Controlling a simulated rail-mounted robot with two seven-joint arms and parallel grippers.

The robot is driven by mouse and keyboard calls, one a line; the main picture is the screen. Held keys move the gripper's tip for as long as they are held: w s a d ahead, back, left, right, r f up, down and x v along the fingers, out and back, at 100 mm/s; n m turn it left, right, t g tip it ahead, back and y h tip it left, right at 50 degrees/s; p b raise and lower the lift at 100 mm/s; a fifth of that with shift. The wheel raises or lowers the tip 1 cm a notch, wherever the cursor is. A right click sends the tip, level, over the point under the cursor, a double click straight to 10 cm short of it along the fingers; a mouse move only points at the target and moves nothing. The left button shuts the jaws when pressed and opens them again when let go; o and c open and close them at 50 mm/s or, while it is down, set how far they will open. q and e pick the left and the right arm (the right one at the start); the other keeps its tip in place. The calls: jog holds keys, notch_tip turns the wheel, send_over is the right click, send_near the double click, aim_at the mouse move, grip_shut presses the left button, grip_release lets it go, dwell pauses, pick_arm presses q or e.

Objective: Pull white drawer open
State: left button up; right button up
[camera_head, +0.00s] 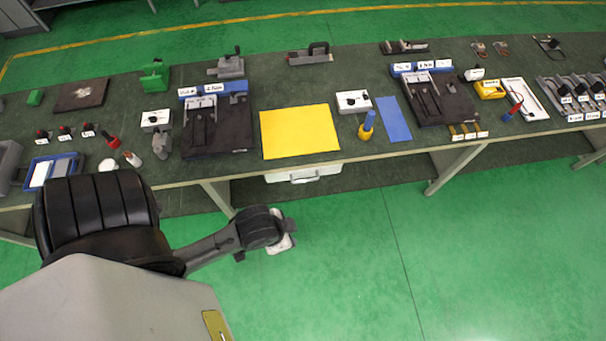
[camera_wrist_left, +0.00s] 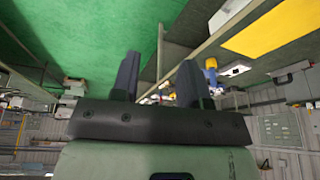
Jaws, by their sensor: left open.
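The white drawer (camera_head: 303,174) hangs under the front edge of the workbench, below the yellow mat, with a handle on its front face. It looks shut or nearly so. What appears to be the same drawer (camera_wrist_left: 228,14) shows at the top right of the left wrist view. My left gripper (camera_head: 284,234) is in front of the bench, nearer to me than the drawer and a little to its left, apart from it. Its two dark fingers (camera_wrist_left: 160,80) are spread with nothing between them. My right gripper is in neither view.
The workbench (camera_head: 375,168) carries a yellow mat (camera_head: 300,131), a blue mat (camera_head: 393,119), a blue-and-yellow tool (camera_head: 366,126) and several fixtures. A bench leg (camera_head: 218,194) stands left of the drawer, another (camera_head: 452,170) to its right. The green floor (camera_head: 350,260) before the drawer is clear.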

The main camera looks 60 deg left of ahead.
pick_arm(q)
jog(key=w+f+n+t+b, duration=0.1)
jog(key=w+f+t+b, duration=0.3)
jog(key=w+f+b, duration=1.2)
jog(key=w+a+f+n+y+b, duration=0.2)
jog(key=w+f+b, duration=0.45)
jog(key=b, duration=0.65)
jog(key=m+g+y+b, duration=0.2)
jog(key=g+y+b, duration=0.65)
jog(key=y, duration=0.55)
send_near(305, 180)
jog(key=shift+t, duration=0.25)
jog(key=a+f, duration=0.1)
jog(key=a, duration=0.2)
jog(key=a+b, duration=0.1)
jog(key=a, duration=0.2)
jog(key=a+f, duration=0.1)
jog(key=a, duration=0.3)
jog(key=shift+s+f, duration=0.25)
jog(key=shift+f, duration=0.1)
jog(key=shift+c, duration=0.5)
